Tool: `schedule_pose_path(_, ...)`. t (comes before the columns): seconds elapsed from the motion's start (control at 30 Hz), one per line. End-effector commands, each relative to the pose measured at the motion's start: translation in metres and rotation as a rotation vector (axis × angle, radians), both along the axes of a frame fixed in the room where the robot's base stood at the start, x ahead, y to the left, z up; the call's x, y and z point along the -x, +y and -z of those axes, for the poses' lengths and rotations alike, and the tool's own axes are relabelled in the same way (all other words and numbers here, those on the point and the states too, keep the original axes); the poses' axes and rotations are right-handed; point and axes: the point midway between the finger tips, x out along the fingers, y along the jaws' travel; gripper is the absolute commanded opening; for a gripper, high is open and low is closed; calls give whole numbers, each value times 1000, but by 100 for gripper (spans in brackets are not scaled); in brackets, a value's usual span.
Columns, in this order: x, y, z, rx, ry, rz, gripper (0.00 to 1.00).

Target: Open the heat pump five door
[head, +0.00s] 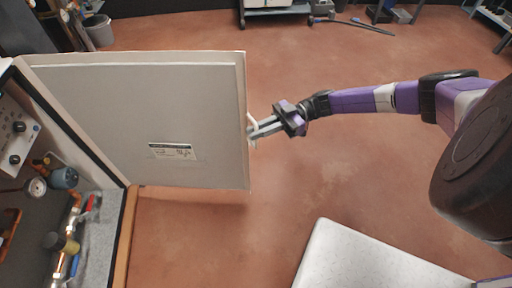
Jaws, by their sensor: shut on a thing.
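The heat pump door (120,108) is a pale grey panel with a small printed label (172,151) on its inner face. It is hinged at the left on the cabinet (125,225) and stands swung wide open. The door's handle (252,130) is a light bar at the panel's right edge, partly hidden by my fingers. My gripper (256,130) comes from the right on the purple arm and is shut on this handle.
Inside the open cabinet are copper pipes, a gauge (36,188), valves with coloured levers and a control panel with knobs (17,140). A white surface (370,262) lies at the bottom right. A bin (98,30) and shelving stand at the back. The red-brown floor between is clear.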

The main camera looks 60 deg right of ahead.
Motion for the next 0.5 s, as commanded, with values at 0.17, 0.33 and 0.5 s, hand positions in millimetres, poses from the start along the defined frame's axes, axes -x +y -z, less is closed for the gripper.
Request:
schedule_pose_path(0.17, -8, -8, -2, -6, -8, -2, 0)
schedule_pose_path(0.33, -9, -11, -4, -6, -8, -1, 0)
schedule_pose_path(0.5, -9, -11, -5, -6, -8, -1, 0)
